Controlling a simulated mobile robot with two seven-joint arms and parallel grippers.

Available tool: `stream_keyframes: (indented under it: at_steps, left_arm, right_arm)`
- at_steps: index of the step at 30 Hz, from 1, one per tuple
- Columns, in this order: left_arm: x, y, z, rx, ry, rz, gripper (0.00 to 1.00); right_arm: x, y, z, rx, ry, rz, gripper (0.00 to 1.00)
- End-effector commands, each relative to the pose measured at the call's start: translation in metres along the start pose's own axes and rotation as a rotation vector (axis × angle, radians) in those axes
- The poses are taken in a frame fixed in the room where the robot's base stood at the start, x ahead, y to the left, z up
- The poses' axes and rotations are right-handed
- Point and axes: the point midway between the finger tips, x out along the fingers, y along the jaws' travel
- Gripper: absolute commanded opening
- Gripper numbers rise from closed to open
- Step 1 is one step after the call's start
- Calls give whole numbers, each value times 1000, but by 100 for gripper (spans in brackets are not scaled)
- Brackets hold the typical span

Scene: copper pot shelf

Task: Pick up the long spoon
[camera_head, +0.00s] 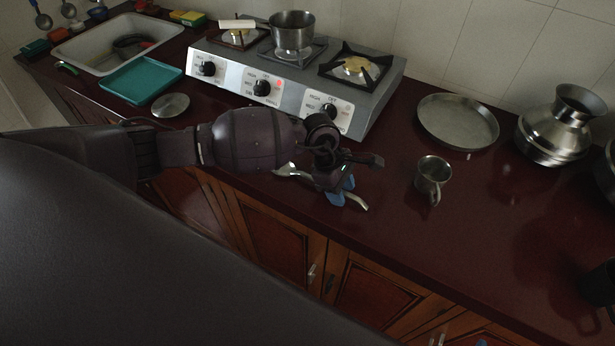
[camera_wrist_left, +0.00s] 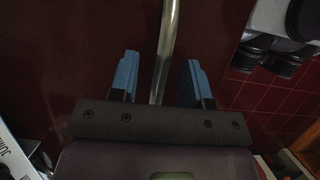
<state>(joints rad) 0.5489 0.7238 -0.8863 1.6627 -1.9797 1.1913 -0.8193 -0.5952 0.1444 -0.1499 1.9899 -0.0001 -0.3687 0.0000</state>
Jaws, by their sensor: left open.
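The long spoon (camera_head: 357,202) is a shiny metal one lying on the dark red counter near its front edge. Its broad end points left and its bent end right in the head view; my left gripper hides its middle. My left gripper (camera_head: 342,191) is over the spoon with its blue fingertips down. In the left wrist view the spoon's metal shaft (camera_wrist_left: 166,50) runs between the two open fingers (camera_wrist_left: 160,64), with a gap on each side. My right gripper is not in view.
A metal mug (camera_head: 433,176) stands right of my left gripper, with a round metal tray (camera_head: 458,121) and a metal pot (camera_head: 553,130) farther back. The gas stove (camera_head: 292,92) is behind my arm. The counter between gripper and mug is clear.

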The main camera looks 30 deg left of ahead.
Motion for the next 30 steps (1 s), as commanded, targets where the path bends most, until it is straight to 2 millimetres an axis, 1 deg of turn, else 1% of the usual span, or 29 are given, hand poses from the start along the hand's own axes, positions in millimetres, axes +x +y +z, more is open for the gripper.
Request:
stream_keyframes:
  at_steps: [9,17,20,24,26,30]
  left_arm:
    - [0,0,0,0,0,0,44]
    - [2,0,-1,-1,0,-1,44]
    - [2,0,-1,-1,0,-1,30]
    - [2,0,-1,-1,0,-1,8]
    - [2,0,-1,-1,0,-1,0]
    - [2,0,-1,-1,0,-1,0]
  right_arm:
    - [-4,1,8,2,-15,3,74]
    - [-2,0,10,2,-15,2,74]
    - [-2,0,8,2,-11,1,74]
    - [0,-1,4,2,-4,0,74]
    - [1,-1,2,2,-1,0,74]
    - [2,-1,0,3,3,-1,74]
